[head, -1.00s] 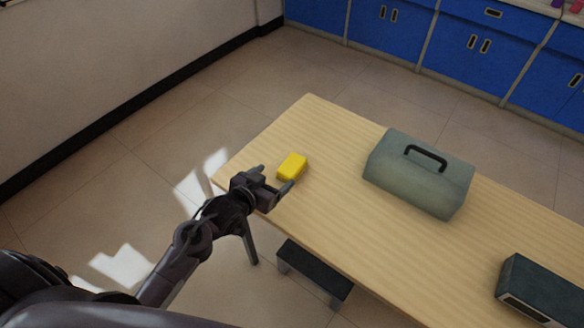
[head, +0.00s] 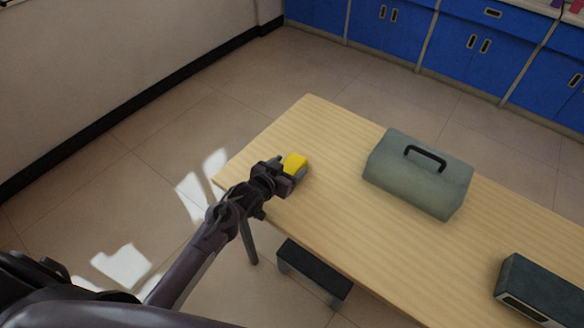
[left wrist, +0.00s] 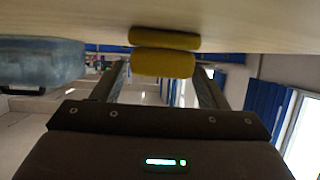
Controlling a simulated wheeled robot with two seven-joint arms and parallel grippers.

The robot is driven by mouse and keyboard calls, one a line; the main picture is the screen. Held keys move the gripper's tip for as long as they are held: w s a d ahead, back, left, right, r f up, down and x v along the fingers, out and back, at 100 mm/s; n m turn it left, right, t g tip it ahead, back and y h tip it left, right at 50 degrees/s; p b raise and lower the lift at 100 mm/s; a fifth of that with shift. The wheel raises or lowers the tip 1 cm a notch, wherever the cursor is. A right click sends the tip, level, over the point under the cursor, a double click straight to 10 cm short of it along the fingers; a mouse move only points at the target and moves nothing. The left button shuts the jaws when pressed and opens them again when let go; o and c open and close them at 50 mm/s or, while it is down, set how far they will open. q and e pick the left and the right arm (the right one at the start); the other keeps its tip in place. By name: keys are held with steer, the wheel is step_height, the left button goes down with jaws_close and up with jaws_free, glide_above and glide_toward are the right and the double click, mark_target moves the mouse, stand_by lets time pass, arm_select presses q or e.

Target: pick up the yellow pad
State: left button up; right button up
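The yellow pad (head: 295,161) lies on the wooden table (head: 330,130) near its left end. My left gripper (head: 286,170) is at the pad, its fingers reaching along the pad's sides and partly hiding it. In the left wrist view, the yellow pad (left wrist: 163,63) shows between the two spread fingers (left wrist: 163,78), close to their tips. The fingers look open, with no clear grip on the pad. My right gripper is not in view.
A grey-green toolbox (head: 415,180) with a black handle stands on the table, right of the pad. A dark box (head: 540,290) is at the lower right. A dark stool (head: 313,272) stands below the table's front edge. The tabletop between pad and toolbox is clear.

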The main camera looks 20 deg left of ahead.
mark_target(288, 170)
arm_select(q)
steer(key=c, duration=0.8)
steer(key=shift+r, duration=0.1)
step_height(288, 170, up, 20)
steer(key=shift+f+p, duration=0.1)
steer(key=shift+p, duration=0.3)
